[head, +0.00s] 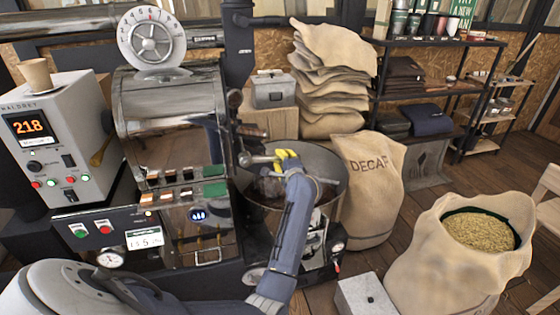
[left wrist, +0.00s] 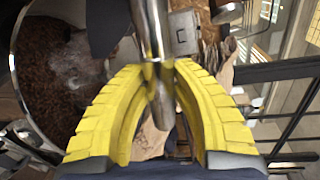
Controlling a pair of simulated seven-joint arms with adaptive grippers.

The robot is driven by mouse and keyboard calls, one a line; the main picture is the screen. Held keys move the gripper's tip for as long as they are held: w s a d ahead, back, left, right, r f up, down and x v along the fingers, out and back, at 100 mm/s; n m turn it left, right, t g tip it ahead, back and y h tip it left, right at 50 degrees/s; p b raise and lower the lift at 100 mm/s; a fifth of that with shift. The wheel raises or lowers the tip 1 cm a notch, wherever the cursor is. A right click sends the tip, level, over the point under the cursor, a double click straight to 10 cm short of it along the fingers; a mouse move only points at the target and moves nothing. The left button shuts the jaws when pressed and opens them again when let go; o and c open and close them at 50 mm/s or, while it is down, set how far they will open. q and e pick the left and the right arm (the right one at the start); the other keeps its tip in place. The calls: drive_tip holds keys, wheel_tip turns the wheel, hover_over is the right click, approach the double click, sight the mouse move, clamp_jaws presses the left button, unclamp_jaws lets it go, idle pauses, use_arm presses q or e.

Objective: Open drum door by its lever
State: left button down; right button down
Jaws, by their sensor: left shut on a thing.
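The roaster's steel drum housing (head: 170,98) stands left of centre in the head view. A metal lever (head: 258,159) sticks out at its right side, above the round cooling tray (head: 333,160). My left gripper (head: 287,156), with yellow fingers, is at the lever's outer end. In the left wrist view, the shiny bar of the lever (left wrist: 152,32) runs between the two yellow fingers of the left gripper (left wrist: 158,85), which are shut on it. The drum door's edge is hard to make out, so I cannot tell how far it stands open. My right gripper is out of view.
A control box (head: 62,140) with a red display reading 218 and a cup (head: 36,73) on top stands at the left. A DECAF sack (head: 375,180) stands right of the tray. An open bean sack (head: 440,262) and a pale box (head: 364,294) are at the front right.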

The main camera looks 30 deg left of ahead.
use_arm(q)
drive_tip(key=shift+r, duration=0.15)
drive_tip(key=c, duration=1.1)
unclamp_jaws()
drive_tip(key=v, duration=0.7)
drive_tip(key=shift+d, duration=0.25)
drive_tip(key=shift+s, duration=0.15)
